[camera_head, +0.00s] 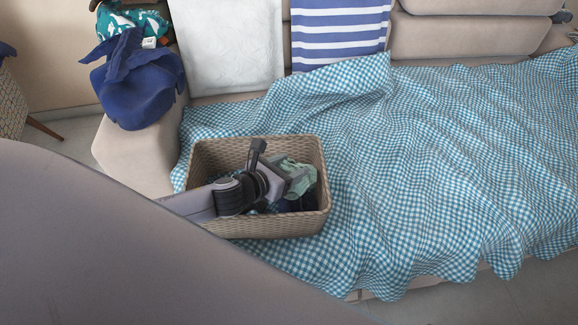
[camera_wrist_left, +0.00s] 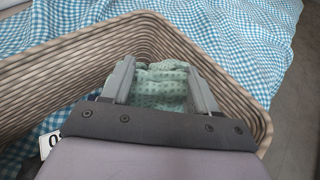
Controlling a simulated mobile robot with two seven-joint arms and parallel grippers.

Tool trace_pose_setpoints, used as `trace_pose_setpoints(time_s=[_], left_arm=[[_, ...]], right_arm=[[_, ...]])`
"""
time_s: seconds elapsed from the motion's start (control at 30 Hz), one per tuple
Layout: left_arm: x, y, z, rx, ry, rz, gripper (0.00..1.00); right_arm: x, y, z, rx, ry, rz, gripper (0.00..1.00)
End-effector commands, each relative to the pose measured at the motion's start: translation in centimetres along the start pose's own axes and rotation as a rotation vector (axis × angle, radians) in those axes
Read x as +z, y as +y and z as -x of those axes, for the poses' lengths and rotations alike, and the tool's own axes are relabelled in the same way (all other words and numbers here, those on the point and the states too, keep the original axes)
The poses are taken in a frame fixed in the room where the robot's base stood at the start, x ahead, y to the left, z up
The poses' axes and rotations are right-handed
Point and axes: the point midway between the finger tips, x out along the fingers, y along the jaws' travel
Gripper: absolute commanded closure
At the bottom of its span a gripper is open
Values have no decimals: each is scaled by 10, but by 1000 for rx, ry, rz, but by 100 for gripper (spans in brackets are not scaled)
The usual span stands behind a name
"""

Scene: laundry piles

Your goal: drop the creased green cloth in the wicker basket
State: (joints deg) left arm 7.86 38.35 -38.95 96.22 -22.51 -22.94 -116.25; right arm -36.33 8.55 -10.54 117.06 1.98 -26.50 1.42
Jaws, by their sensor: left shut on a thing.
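The wicker basket (camera_head: 317,157) stands on the checked blanket on the sofa. My left arm reaches into it from the left, and my left gripper (camera_head: 290,178) is inside the basket opening. The gripper is shut on the creased green cloth (camera_head: 300,184), which bunches between the fingers. In the left wrist view the patterned green cloth (camera_wrist_left: 162,88) lies between the two fingertips (camera_wrist_left: 163,82), with the basket wall (camera_wrist_left: 80,55) around them. Dark cloth (camera_head: 297,204) lies in the basket below; whether the green cloth touches it I cannot tell. My right gripper does not show.
The blue and white checked blanket (camera_head: 450,150) covers the seat. Dark blue cloth (camera_head: 135,85) lies on the left armrest, with a teal patterned cloth (camera_head: 130,22) behind.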

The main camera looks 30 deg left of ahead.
Motion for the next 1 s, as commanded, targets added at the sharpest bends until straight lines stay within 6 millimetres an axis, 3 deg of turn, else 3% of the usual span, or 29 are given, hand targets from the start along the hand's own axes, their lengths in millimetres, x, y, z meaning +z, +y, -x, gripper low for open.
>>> trace_pose_setpoints(time_s=[0.3,0.33,0.4,0.7,0.83,1.0], left_arm=[[-6,0,-3,-1,-1,0,71],[-6,0,-3,-1,-1,0,38],[-6,0,-3,-1,-1,0,16],[-5,0,-2,0,-1,0,16],[5,0,2,0,-2,0,16],[5,0,26,-1,3,-2,16]], right_arm=[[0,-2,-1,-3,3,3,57],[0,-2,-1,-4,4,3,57],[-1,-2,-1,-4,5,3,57],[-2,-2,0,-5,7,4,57],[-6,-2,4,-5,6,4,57],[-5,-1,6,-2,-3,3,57]])
